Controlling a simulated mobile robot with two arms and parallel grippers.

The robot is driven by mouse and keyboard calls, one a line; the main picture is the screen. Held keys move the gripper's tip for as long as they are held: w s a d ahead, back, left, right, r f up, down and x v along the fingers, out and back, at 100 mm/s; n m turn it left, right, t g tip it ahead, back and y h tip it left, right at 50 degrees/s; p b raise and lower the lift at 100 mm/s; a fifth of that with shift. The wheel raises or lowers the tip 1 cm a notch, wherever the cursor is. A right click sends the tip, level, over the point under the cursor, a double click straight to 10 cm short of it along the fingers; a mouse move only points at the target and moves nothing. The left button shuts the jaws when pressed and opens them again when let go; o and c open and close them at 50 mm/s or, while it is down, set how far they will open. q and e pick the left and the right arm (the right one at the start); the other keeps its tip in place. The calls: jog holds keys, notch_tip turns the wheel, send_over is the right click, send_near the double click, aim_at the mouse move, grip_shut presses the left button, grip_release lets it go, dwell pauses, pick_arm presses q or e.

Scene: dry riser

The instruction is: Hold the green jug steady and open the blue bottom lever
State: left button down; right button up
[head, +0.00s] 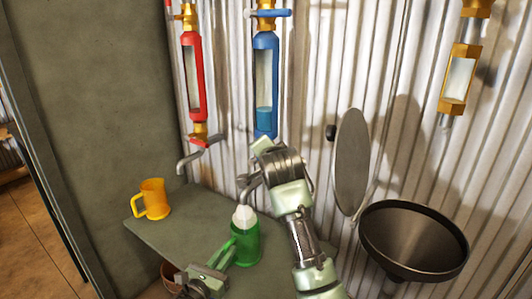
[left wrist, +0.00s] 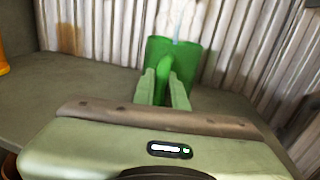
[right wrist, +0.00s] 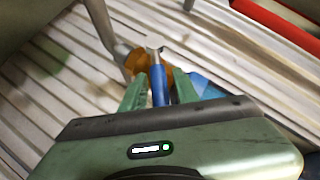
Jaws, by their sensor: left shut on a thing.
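The green jug (head: 246,245) stands upright on the grey shelf under the blue tube's spout (head: 249,190). My left gripper (head: 226,256) is shut on the jug's handle, which shows between its fingers in the left wrist view (left wrist: 163,82). A pale stream (left wrist: 178,22) runs down into the jug (left wrist: 186,60). My right gripper (head: 264,152) is up at the foot of the blue tube (head: 265,75). In the right wrist view its open fingers (right wrist: 158,85) stand on either side of the blue bottom lever (right wrist: 158,88). My right arm hides this lever in the head view.
A yellow mug (head: 153,198) stands at the shelf's left (head: 185,235). A red tube (head: 193,75) with its own spout hangs left of the blue one. A dark funnel (head: 413,240) and a grey disc (head: 351,160) are to the right, before the corrugated wall.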

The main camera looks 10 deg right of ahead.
jog(key=shift+r, duration=0.1)
dwell(0.3)
jog(key=s+d+f+m+t, duration=0.1)
jog(key=s+f+m+t, duration=0.15)
jog(key=s, duration=0.35)
jog(key=s+f+m+t, duration=0.1)
jog(key=s+m+t, duration=0.2)
jog(key=s, duration=0.4)
jog(key=s+a+r+n+t+y, duration=0.1)
jog(key=a+r+n+y, duration=0.1)
jog(key=r, duration=0.9)
jog(key=a+r+n+t+y, duration=0.1)
jog(key=a+r+n+y, duration=0.2)
jog(key=r, duration=0.8)
jog(key=s+a+r+n+t+y, duration=0.1)
jog(key=r+y, duration=0.3)
jog(key=r, duration=0.8)
jog(key=shift+s+a+n, duration=0.3)
jog(key=shift+a+n, duration=0.4)
jog(key=shift+n, duration=0.15)
jog(key=shift+t, duration=0.25)
